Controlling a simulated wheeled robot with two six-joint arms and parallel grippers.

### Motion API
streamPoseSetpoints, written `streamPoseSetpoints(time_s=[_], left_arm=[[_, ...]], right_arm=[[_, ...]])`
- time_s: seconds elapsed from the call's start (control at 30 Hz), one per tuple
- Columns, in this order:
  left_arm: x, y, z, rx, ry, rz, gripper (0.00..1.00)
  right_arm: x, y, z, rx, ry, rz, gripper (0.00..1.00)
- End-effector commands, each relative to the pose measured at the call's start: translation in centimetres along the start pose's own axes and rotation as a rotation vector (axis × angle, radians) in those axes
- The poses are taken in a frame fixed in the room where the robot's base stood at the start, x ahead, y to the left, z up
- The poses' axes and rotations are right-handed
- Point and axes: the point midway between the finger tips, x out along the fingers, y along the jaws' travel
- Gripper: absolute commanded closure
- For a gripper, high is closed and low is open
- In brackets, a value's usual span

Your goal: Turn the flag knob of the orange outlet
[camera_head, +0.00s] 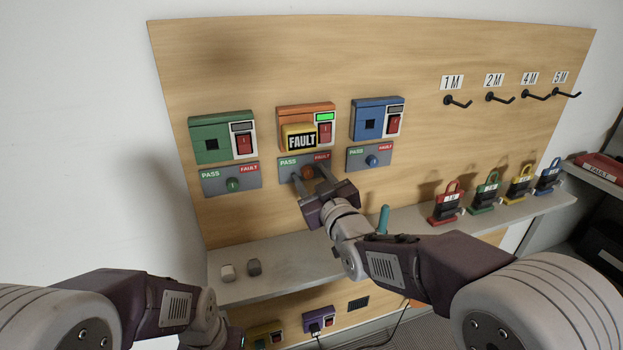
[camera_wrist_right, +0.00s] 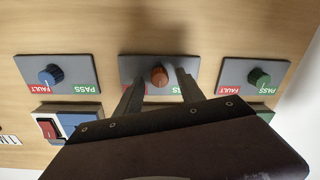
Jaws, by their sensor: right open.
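The orange outlet (camera_head: 306,112) is on the wooden panel, between a green and a blue one. A yellow block marked FAULT (camera_head: 301,138) sits on its front, beside a lit green window and a red switch. Below it is a grey plate marked PASS and FAULT (camera_head: 288,172) with an orange flag knob (camera_head: 307,173). In the right wrist view, the knob (camera_wrist_right: 159,76) shows between the fingers of my right gripper (camera_wrist_right: 160,88). That gripper (camera_head: 308,177) is open, a finger on either side; contact cannot be told. My left arm shows low left, its fingers out of view.
The green outlet (camera_head: 222,139) and blue outlet (camera_head: 378,119) have similar knob plates close by. A shelf (camera_head: 300,258) below holds two small blocks, a teal upright item (camera_head: 384,218) and several coloured padlocks at right. Black hooks stick out at upper right.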

Motion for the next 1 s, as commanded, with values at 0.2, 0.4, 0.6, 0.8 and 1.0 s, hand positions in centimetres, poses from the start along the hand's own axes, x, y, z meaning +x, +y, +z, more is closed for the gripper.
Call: streamPoseSetpoints(time_s=[0.2,0.4,0.6,0.8,1.0], left_arm=[[0.0,0.0,0.0,0.0,0.0,0.0,1.0],[0.0,0.0,0.0,0.0,0.0,0.0,1.0],[0.5,0.0,0.1,0.0,0.0,0.0,1.0],[1.5,0.0,0.2,0.0,0.0,0.0,1.0],[2.7,-0.1,0.3,0.0,0.0,0.0,1.0]], right_arm=[[0.0,0.0,0.0,0.0,0.0,0.0,0.93],[0.0,0.0,0.0,0.002,0.0,0.0,1.0],[-0.1,0.0,0.2,0.048,0.002,0.0,1.0],[-0.1,-0.1,0.2,0.174,0.01,0.002,1.0],[-0.1,-0.1,0.3,0.346,0.016,0.004,1.0]])
